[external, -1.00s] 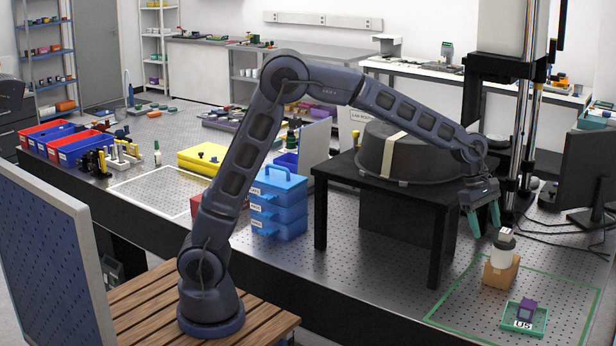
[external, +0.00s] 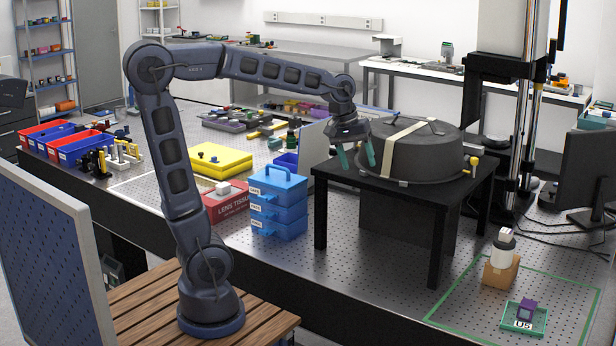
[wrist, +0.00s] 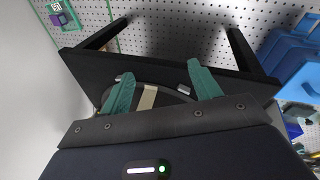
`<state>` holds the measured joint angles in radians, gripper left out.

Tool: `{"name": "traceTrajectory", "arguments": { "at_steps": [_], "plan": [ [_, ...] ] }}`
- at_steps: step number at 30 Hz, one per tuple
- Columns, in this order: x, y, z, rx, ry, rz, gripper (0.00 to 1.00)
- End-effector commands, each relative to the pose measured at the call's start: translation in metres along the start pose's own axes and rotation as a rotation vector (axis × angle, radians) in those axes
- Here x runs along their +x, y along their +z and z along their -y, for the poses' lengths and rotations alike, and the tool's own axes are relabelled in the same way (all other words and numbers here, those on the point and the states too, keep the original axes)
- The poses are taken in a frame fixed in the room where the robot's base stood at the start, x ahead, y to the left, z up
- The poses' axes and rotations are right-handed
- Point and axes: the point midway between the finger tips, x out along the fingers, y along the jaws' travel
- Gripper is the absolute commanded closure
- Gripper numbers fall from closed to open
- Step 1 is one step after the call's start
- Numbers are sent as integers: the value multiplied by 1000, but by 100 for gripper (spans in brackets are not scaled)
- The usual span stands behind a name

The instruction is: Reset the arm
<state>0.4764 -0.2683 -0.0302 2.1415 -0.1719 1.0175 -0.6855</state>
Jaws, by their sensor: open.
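My gripper (external: 357,157) is open and empty, with its teal fingers pointing down. In the external view it is at the left side of the round dark drum (external: 425,150), whose lid has a pale strap across it. The drum stands on a small black table (external: 445,203). In the wrist view the gripper's two teal fingers (wrist: 161,92) are spread apart, with the black table (wrist: 165,60) beyond them and part of the drum showing between them. I cannot tell whether the fingers touch anything.
A blue drawer box (external: 278,203) and a red lens tissue box (external: 228,203) stand left of the table. A green-taped area at right holds a cardboard-coloured block with a white-topped item (external: 499,262) and a green tray (external: 524,318) with a purple piece. A tall column and monitor (external: 588,170) stand at right.

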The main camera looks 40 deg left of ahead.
Motion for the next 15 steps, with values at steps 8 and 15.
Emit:
{"name": "traceTrajectory", "arguments": {
  "at_steps": [8, 15],
  "plan": [
    [-25, 5, 114, 101, -43, -124, 38],
    [-32, 31, 199, 194, -112, -210, 38]
  ]
}}
